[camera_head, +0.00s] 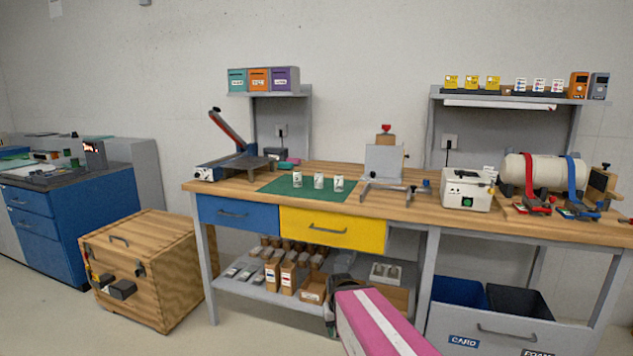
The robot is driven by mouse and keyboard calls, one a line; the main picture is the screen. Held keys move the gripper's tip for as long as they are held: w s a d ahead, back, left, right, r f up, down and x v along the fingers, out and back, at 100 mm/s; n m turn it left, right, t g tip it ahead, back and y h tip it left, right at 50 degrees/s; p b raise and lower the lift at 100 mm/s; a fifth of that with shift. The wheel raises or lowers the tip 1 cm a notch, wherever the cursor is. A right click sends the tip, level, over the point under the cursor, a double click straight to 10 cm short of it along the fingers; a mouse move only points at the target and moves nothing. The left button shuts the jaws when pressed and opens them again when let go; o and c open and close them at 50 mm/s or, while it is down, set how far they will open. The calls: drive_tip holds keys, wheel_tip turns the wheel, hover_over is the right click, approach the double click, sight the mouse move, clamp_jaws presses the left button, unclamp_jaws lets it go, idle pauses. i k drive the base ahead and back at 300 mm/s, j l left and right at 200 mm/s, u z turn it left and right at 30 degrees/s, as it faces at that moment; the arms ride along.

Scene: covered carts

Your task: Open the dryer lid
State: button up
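A white box-shaped unit (467,188) with a dark front opening and a small green mark stands on the right half of the wooden workbench. I take it to be the dryer, but no label confirms this. Its top looks closed, and a small dark and yellow fitting shows at its upper right edge. A pink part with a white stripe and a dark part at its far end, probably my arm, rise from the bottom centre, in front of the bench and well below the unit. I make out no gripper fingers.
The wooden bench top (430,211) holds a metal stand (384,162) left of the unit and a cream tank (536,170) with red and blue straps close on its right. Small jars stand on a green mat (283,187). A wooden crate (150,265) is on the floor at left.

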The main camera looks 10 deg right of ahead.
sight(481, 178)
drive_tip(key=z, duration=1.25)
